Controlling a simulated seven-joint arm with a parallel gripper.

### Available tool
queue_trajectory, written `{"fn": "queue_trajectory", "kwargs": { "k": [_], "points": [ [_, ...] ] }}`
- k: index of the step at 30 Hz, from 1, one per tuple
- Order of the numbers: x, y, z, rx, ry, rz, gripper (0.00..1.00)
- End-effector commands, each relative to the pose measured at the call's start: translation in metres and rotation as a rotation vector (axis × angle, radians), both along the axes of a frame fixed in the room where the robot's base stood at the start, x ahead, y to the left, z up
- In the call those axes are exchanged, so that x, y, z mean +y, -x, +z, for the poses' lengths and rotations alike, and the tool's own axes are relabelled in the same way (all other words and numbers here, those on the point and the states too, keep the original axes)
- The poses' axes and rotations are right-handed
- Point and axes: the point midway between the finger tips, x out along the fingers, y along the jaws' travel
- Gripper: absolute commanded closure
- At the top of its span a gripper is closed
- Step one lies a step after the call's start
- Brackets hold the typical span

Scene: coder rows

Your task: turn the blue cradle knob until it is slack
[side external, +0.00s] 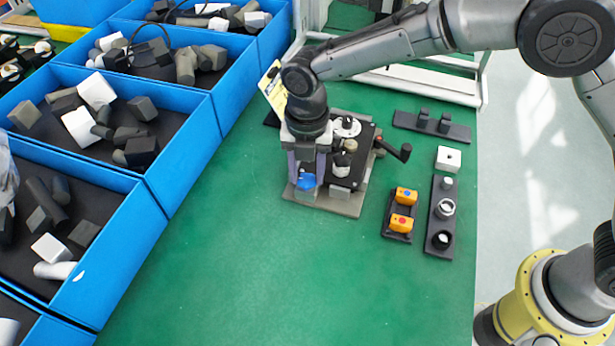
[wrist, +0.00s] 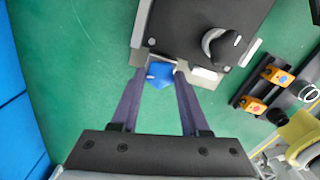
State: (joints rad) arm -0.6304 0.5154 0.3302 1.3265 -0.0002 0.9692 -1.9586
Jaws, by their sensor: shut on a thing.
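The blue cradle knob (side external: 306,181) sits at the front left of a fixture with a grey base plate (side external: 330,203) and a black top. My gripper (side external: 306,180) points down over that corner, with its fingers on either side of the knob. In the wrist view the knob (wrist: 160,75) lies between the two fingertips (wrist: 160,72) of my gripper, which is shut on it. A small pale mark shows on the knob's left part. The fingers hide part of the knob's sides.
A crank handle (side external: 400,153) sticks out at the fixture's right. A black holder with two orange blocks (side external: 403,210) and a black strip with round parts (side external: 441,215) stand further right. Blue bins (side external: 190,150) line the left. The green table in front is clear.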

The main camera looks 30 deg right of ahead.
Motion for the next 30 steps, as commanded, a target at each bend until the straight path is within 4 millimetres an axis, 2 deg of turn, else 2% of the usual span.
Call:
{"fn": "queue_trajectory", "kwargs": {
  "k": [1,2,5,16,30],
  "points": [
    [0.0003,0.0005,0.0000,0.001,0.000,-0.001,1.00],
    [0.0002,0.0006,0.0000,0.001,0.000,-0.001,0.51],
    [0.0003,0.0004,0.0000,0.001,-0.001,-0.002,0.33],
    [0.0001,0.0001,-0.0001,0.000,0.000,-0.053,0.33],
    [0.0000,-0.0001,-0.0001,0.000,0.000,-0.638,0.33]
  ]
}}
